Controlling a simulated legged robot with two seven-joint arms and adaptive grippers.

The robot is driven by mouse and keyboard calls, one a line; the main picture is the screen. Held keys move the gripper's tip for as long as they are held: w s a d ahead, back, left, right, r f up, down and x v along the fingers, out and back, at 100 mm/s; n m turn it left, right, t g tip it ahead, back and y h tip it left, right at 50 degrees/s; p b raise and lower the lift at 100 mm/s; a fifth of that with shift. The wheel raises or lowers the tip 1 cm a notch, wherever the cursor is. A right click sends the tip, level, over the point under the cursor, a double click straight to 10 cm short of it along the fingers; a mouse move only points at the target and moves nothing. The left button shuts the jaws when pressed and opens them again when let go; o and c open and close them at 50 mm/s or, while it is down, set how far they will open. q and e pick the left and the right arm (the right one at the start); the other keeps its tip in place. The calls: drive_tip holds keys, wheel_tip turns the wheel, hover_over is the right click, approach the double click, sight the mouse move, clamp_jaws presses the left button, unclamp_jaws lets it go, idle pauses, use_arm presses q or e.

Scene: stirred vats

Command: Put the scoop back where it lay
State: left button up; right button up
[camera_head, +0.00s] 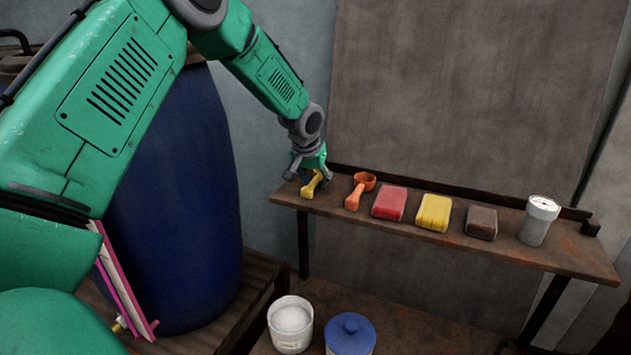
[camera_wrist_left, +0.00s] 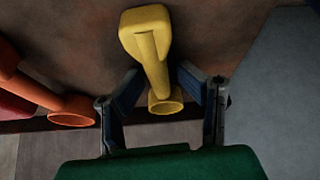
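The yellow scoop (camera_head: 311,188) is at the left end of the brown shelf, its handle end toward the front edge. In the left wrist view the yellow scoop (camera_wrist_left: 152,55) lies between my fingers, with its round cup toward the gripper's palm. My left gripper (camera_head: 307,176) is low over the shelf at the scoop. In the wrist view my left gripper (camera_wrist_left: 160,74) has its two dark pads apart, one on each side of the scoop, with a small gap visible on the right side. My right gripper is not in view.
The shelf (camera_head: 390,222) also bears an orange scoop (camera_head: 358,190) close by, a red block (camera_head: 389,203), a yellow block (camera_head: 434,212), a brown block (camera_head: 481,222) and a grey gauge (camera_head: 540,220). A blue vat (camera_head: 185,210) stands left. A white tub (camera_head: 290,325) and blue-lidded tub (camera_head: 350,335) stand below.

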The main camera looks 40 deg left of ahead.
use_arm(q)
drive_tip(key=shift+s+f, duration=0.15)
drive_tip(key=v, duration=1.1)
drive_tip(key=shift+r, duration=0.45)
drive_tip(key=shift+s, duration=0.1)
